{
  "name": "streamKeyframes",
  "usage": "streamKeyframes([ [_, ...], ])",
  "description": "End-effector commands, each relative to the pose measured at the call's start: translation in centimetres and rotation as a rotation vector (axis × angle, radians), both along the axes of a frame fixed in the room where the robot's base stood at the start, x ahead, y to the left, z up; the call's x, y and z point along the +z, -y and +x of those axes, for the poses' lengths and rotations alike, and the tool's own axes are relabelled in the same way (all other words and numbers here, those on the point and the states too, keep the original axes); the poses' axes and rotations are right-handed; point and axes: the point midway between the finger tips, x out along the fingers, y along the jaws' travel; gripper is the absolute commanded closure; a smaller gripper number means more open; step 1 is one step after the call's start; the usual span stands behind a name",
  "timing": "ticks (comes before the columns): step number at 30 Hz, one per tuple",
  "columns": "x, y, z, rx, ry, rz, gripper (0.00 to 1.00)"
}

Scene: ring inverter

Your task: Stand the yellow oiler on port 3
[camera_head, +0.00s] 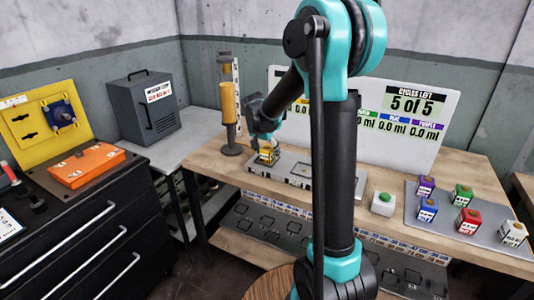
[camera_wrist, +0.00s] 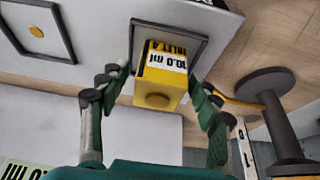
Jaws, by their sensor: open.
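The yellow oiler (camera_head: 266,155) is a small block with a white label. It stands at the left end of the grey port plate (camera_head: 258,168) on the wooden bench. In the wrist view the yellow oiler (camera_wrist: 160,80) sits at a dark square frame on the plate, its label reading 10.0 ml upside down. My gripper (camera_wrist: 162,88) is open, with one finger on each side of the oiler and visible gaps between. In the head view my gripper (camera_head: 262,147) is just above the oiler. I cannot tell which port is number 3.
A yellow cylinder on a dark stand (camera_head: 229,105) rises close behind and left of the plate. A white box with a green button (camera_head: 383,203) is right of my arm. Several coloured oilers stand on a grey mat (camera_head: 447,229) at the right. A white display board (camera_head: 430,110) stands behind.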

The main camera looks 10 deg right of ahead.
Motion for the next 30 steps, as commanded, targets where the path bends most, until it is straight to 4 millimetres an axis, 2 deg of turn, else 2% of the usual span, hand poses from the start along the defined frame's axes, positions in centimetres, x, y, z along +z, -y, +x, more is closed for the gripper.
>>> streamKeyframes([
  [12,7.3,-1.8,-2.5,0.003,0.0,0.0,0.37],
  [20,10.2,-2.5,-3.5,0.0,0.0,0.0,0.37],
  [23,10.2,-2.2,-4.2,0.012,-0.004,0.001,0.37],
  [26,8.8,-1.0,-6.5,0.065,-0.016,0.005,0.37],
  [29,6.0,0.9,-10.8,0.164,-0.035,0.014,0.37],
  [30,4.6,1.6,-12.9,0.212,-0.04,0.017,0.37],
])
